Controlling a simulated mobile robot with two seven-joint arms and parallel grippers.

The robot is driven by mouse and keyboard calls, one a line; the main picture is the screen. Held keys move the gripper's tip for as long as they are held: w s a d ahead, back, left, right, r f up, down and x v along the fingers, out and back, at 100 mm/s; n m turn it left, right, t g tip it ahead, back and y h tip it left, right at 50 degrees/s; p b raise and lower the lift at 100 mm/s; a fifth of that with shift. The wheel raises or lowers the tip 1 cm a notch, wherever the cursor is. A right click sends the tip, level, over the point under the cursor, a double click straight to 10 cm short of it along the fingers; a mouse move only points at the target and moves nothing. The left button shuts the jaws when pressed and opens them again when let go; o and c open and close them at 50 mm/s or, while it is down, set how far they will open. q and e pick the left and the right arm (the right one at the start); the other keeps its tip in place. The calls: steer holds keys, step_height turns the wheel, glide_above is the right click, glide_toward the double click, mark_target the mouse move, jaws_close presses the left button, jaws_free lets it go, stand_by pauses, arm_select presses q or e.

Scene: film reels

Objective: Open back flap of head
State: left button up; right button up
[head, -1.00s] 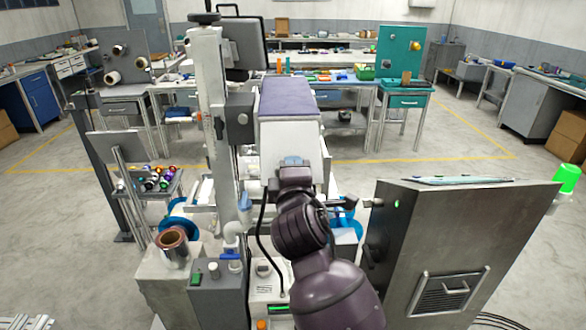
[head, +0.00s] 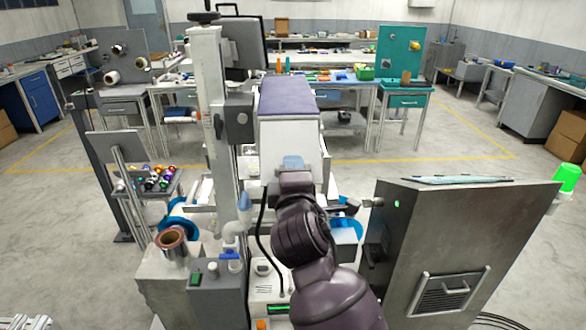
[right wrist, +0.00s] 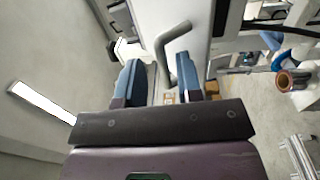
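The machine's head (head: 287,98), with a purple top, stands on a column in the middle of the head view. Its white back flap (head: 288,135) faces me and looks shut. My right gripper (head: 292,163) is in front of the flap's lower part, and its fingertips are partly hidden by its own wrist. In the right wrist view, my right gripper's two blue fingers (right wrist: 160,80) are apart. A grey bent handle (right wrist: 163,46) on the white flap (right wrist: 150,18) reaches down between them. Contact with the handle cannot be told. My left gripper is not in view.
A grey metal cabinet (head: 440,245) stands close on the right. A grey control box (head: 218,285) and a copper-coloured reel (head: 172,240) are at lower left. Workbenches line the back, beyond open floor.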

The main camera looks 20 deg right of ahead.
steer(key=b+v, duration=0.1)
steer(key=v, duration=0.8)
steer(key=shift+s, duration=0.15)
steer(key=w+a+f+m+t+y, duration=0.1)
steer(key=w+a+f+m+y, duration=0.2)
steer(key=f+m+y, duration=0.15)
steer(key=s+d+f+m+g+y, duration=0.1)
steer(key=d+f+m, duration=0.15)
steer(key=f, duration=0.45)
steer(key=s+d+f+m+g+y, duration=0.1)
steer(key=f+m+y, duration=0.15)
steer(key=f, duration=0.45)
steer(key=s+d+f+m+g+h, duration=0.1)
steer(key=s+d+f+m+g, duration=0.1)
steer(key=s+d+f, duration=0.4)
steer(key=s+d+f+m+g+h+b, duration=0.1)
steer(key=s+d+f+m+g+h, duration=0.1)
steer(key=s+d+f, duration=0.4)
steer(key=s+f+g, duration=0.1)
steer(key=s+f, duration=0.3)
steer(key=f, duration=0.3)
steer(key=shift+f, duration=0.35)
